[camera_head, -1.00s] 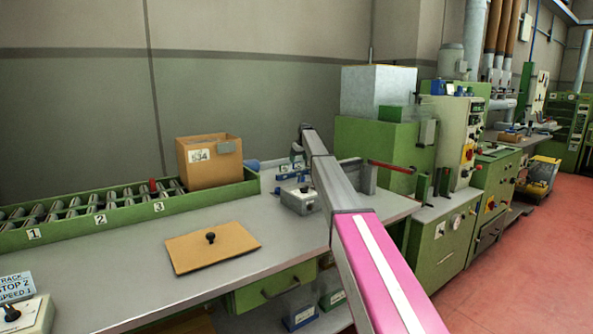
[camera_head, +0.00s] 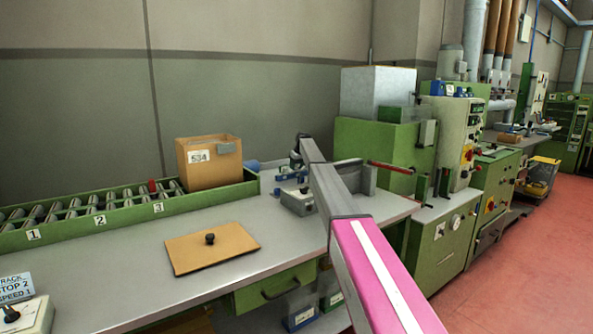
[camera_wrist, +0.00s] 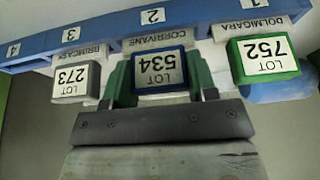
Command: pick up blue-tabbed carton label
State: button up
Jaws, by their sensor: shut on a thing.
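In the wrist view the blue-tabbed carton label (camera_wrist: 160,68), marked LOT 534, appears upside down between the green fingers of my gripper (camera_wrist: 160,80). My gripper is shut on it, one finger on each side. The label is at the blue rack (camera_wrist: 190,20), by the plate CORRIVANE and number 2; I cannot tell whether it still touches the rack. A grey label (camera_wrist: 76,78), LOT 273, is to its left. A green label (camera_wrist: 264,60), LOT 752, is to its right. In the head view my gripper is small and partly hidden at the back of the bench.
An open carton (camera_head: 211,172) marked 534 stands at the right end of the green roller track (camera_head: 130,210). A brown board with a black knob (camera_head: 212,250) lies on the grey bench (camera_head: 120,285). A grey box (camera_head: 298,200) stands beside my arm. Green machines (camera_head: 375,150) stand to the right.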

jog(key=shift+r, duration=0.15)
notch_tip(320, 180, up, 18)
jog(key=f, duration=0.1)
jog(key=s+a+r, duration=0.6)
jog(key=s+a, duration=0.4)
jog(key=a, duration=0.1)
jog(key=s+a+r, duration=0.5)
jog(key=s+a, duration=0.5)
jog(key=a, duration=0.1)
jog(key=s+a+r, duration=0.6)
jog(key=s+a, duration=0.4)
jog(key=a, duration=0.1)
notch_tip(320, 180, down, 6)
jog(key=shift+s+a+f, duration=0.15)
jog(key=shift+s+a, duration=0.05)
jog(key=shift+f, duration=1.55)
dwell(1.6)
